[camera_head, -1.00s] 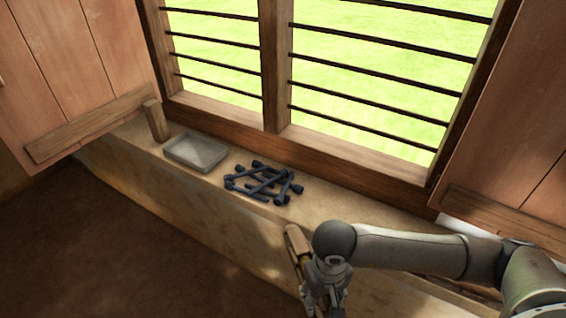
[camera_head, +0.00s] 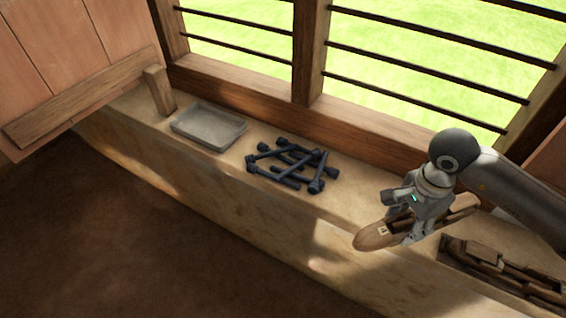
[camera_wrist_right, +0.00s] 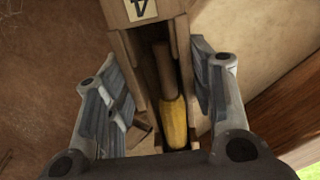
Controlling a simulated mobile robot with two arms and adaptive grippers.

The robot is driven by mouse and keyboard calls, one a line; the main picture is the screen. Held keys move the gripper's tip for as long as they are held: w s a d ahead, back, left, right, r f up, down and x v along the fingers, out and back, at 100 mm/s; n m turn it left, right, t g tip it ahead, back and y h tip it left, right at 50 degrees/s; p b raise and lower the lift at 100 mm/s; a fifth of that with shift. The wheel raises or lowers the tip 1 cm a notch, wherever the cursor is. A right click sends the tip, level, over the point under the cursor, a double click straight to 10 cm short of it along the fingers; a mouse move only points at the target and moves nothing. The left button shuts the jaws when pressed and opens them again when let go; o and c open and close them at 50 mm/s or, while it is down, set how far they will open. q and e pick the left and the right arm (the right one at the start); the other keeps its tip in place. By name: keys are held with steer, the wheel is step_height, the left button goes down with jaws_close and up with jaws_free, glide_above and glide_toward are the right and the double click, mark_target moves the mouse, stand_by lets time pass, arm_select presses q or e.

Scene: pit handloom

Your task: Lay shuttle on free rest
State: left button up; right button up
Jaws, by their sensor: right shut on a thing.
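The shuttle (camera_head: 372,238) is a long wooden boat shape with a pale marked label near one end. My right gripper (camera_head: 412,232) is shut on its middle and holds it near and over the front of the ledge; I cannot tell whether it touches. In the right wrist view the shuttle (camera_wrist_right: 138,40) lies between the fingers of my right gripper (camera_wrist_right: 163,95), with a yellow bobbin (camera_wrist_right: 173,122) in its slot. A dark holder with wooden shuttle-like pieces (camera_head: 485,255) is at the lower right. I cannot make out which rest is free. My left gripper is out of view.
The earthen ledge (camera_head: 330,215) runs under a barred window. On it are a heap of dark blue knobbed rods (camera_head: 290,166) and a grey tray (camera_head: 208,127). A wooden shutter (camera_head: 60,60) stands at the left. The ledge is bare between the rods and the shuttle.

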steer(key=d+m+b, duration=0.1)
steer(key=m, duration=0.1)
steer(key=w+d+r+m, duration=0.1)
steer(key=m, duration=0.1)
steer(key=w+d+r+m+b, duration=0.1)
steer(key=m, duration=0.2)
steer(key=shift+d+b, duration=0.15)
steer(key=shift+b, duration=0.15)
steer(key=shift+w+d+r+m+b, duration=0.15)
steer(key=shift+d+r+m+b, duration=0.3)
steer(key=shift+m, duration=0.55)
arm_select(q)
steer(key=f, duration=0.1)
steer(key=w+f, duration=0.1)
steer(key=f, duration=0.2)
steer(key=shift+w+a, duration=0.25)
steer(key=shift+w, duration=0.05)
arm_select(e)
steer(key=shift+d+r+m, duration=0.1)
steer(key=shift+r+m, duration=0.2)
steer(key=shift+m, duration=0.1)
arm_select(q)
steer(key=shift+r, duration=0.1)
arm_select(e)
steer(key=shift+w, duration=0.1)
